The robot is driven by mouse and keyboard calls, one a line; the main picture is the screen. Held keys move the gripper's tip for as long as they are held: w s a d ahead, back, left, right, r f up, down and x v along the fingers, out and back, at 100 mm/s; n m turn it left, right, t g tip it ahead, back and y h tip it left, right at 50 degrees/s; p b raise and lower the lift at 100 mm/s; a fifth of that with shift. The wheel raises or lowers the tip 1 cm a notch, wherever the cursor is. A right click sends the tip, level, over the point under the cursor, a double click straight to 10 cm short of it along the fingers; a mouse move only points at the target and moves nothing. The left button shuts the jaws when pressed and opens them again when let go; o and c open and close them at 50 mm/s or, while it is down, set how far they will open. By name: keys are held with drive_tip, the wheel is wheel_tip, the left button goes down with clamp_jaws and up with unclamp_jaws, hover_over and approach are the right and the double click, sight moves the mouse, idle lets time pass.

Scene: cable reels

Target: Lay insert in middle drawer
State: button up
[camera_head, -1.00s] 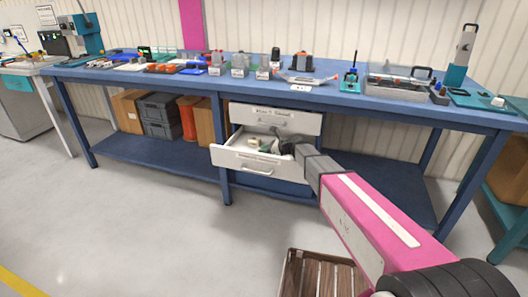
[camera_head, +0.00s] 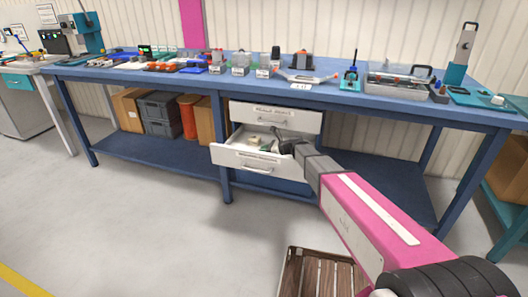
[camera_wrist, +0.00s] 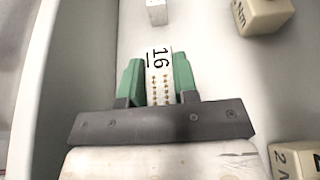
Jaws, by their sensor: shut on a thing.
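The insert (camera_wrist: 158,60) is a pale block marked 16 with rows of small gold-coloured pins. My gripper (camera_wrist: 158,82) is shut on it, with one green fingertip on each side. The middle drawer (camera_head: 245,160) is pulled open under the workbench, and its wall (camera_wrist: 75,70) runs along the left of the wrist view. My gripper (camera_head: 279,143) reaches into this drawer from the right in the head view. The gap between the insert and the drawer floor cannot be told.
In the drawer, a beige block (camera_wrist: 264,14) lies at the upper right, another (camera_wrist: 297,158) at the lower right and a small white block (camera_wrist: 157,12) ahead. The closed upper drawer (camera_head: 275,117) is just above. A slatted wooden crate (camera_head: 318,274) stands on the floor.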

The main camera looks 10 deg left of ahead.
drive_tip(key=shift+w+f, duration=0.25)
drive_tip(key=shift+f, duration=0.75)
drive_tip(key=o, duration=1)
drive_tip(key=shift+w, duration=0.1)
drive_tip(key=shift+d, duration=0.1)
drive_tip(key=shift+a+r+v, duration=0.1)
drive_tip(key=shift+r+v, duration=0.2)
drive_tip(key=shift+v, duration=1.15)
drive_tip(key=shift+a+r+v, duration=0.15)
drive_tip(key=shift+r+v, duration=0.1)
drive_tip(key=shift+v, duration=1.2)
drive_tip(key=shift+a+r+v, duration=0.1)
drive_tip(key=shift+r+v, duration=0.2)
drive_tip(key=shift+v, duration=1.1)
